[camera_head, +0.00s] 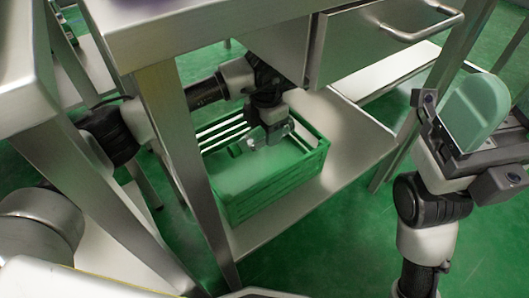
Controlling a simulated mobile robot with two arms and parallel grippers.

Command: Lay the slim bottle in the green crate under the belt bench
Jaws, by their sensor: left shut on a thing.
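The green crate (275,190) stands on the lower shelf of the belt bench, with slatted walls and an open top. My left gripper (272,133) reaches under the bench top and points down over the crate's far part. It is shut on a small clear thing, seemingly the slim bottle (258,143), mostly hidden by the fingers. I cannot tell whether the bottle touches the crate floor. My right gripper (464,140) is at the right, outside the bench, with a pale green rounded piece (474,110) at its jaws. Whether it grips that piece is unclear.
The bench's metal top (190,20) and a drawer (375,40) with a bar handle overhang the crate. A bench leg (187,165) stands in front of the crate's left side. Bare shelf (350,145) lies right of the crate.

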